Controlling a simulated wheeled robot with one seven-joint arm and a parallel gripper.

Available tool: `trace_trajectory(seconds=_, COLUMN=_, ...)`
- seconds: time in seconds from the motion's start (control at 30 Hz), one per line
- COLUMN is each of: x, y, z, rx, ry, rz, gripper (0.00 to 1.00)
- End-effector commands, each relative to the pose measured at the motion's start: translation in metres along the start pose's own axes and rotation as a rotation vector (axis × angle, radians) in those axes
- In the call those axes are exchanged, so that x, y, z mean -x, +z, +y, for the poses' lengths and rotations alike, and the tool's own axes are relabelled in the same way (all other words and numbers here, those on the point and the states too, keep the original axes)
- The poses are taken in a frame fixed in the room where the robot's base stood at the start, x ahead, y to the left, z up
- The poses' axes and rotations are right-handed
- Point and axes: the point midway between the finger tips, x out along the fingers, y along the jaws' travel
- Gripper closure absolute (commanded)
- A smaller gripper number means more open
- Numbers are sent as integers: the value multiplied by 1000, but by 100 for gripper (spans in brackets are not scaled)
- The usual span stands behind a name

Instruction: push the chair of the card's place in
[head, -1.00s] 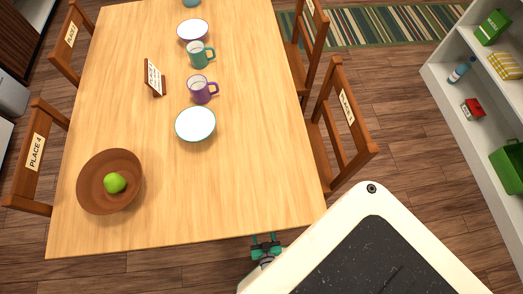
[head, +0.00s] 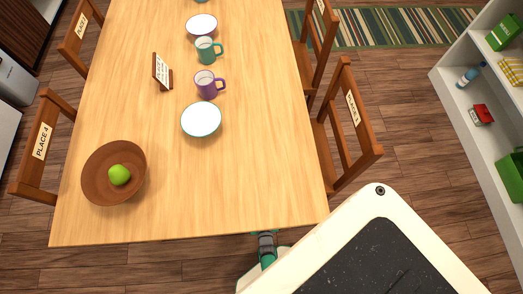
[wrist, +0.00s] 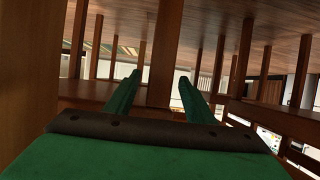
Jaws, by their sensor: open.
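The card (head: 162,72) stands on the table (head: 250,150); I cannot read its text. A chair labelled PLACE 4 (head: 27,180) stands at the near left side. Another labelled chair (head: 75,42) is at the far left. A near right chair (head: 366,160) and a far right chair (head: 326,35) also carry labels; their numbers are unclear. My gripper is under the table's near edge, its fingers mostly hidden in the head view. In the wrist view my gripper (wrist: 155,95) is open, with a wooden upright (wrist: 165,50) beyond, between the fingers in the picture.
The table holds a bowl (head: 95,185) with a green apple (head: 119,175), two mugs and two pale dishes. Several wooden uprights crowd the space under the table. A white shelf (head: 465,110) stands right. Floor is free between it and the right chairs.

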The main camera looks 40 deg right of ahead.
Motion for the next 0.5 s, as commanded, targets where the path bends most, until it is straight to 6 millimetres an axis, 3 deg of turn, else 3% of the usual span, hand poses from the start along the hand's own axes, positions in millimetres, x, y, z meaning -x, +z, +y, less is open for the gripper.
trace_trajectory(seconds=0.3, x=-1, y=0, z=0, rx=0, ry=1, rz=0, gripper=51)
trace_trajectory(seconds=0.5, x=-1, y=0, z=0, rx=0, ry=0, rz=0, gripper=99)
